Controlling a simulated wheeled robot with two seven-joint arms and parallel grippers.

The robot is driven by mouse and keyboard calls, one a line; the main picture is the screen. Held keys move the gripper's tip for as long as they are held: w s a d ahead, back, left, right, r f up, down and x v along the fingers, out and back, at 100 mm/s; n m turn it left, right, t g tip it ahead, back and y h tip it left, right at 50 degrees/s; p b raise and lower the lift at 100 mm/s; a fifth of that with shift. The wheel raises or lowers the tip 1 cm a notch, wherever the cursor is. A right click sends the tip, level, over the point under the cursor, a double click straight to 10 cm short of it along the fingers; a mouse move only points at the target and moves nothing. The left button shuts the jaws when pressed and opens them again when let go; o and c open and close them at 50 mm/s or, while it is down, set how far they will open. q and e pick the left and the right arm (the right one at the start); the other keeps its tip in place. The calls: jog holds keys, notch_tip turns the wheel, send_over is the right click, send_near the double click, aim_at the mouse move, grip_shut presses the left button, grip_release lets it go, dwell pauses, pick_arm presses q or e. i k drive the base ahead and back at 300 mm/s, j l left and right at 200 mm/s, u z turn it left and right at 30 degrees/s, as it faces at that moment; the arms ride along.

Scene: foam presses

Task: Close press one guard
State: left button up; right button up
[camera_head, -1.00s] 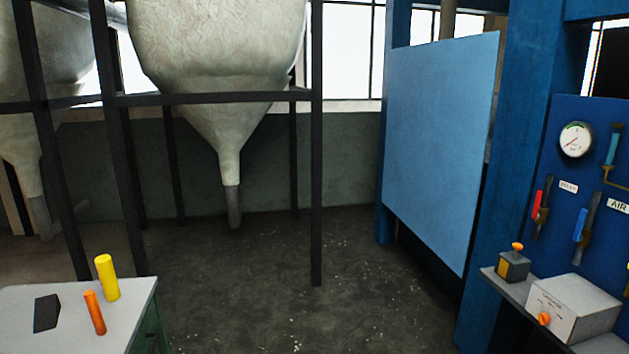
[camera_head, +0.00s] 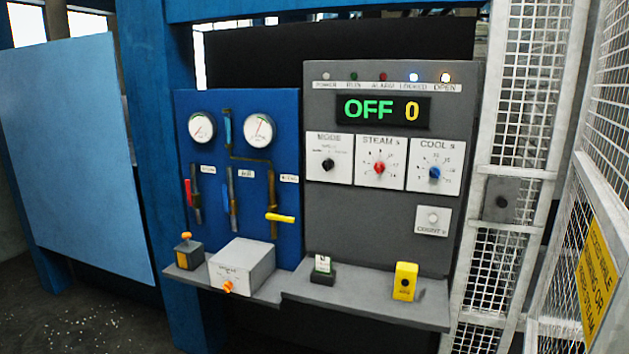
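A white mesh guard (camera_head: 594,205) with a yellow warning sign (camera_head: 597,278) stands at the right edge, angled toward me and partly cut off by the frame. A white mesh frame (camera_head: 508,230) with a grey latch box (camera_head: 502,199) stands just left of it. The grey control panel (camera_head: 385,225) has a display (camera_head: 381,110) reading "OFF 0". The lamps labelled "LOCKED" and "OPEN" look lit whitish. Neither of my grippers shows in this view.
A blue panel (camera_head: 232,160) carries two gauges and several valve handles, one of them yellow (camera_head: 280,217). A shelf (camera_head: 365,300) below holds a grey box (camera_head: 241,265) and a yellow box (camera_head: 405,281). A light blue sheet (camera_head: 75,155) hangs at left. Dark floor (camera_head: 85,318) is open at lower left.

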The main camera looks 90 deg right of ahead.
aim_at(603, 270)
jog(key=z, duration=3.8)
jog(key=i+j+z, duration=0.1)
jog(key=j+z, duration=0.25)
jog(key=i+j+z, duration=0.1)
jog(key=j+z, duration=0.25)
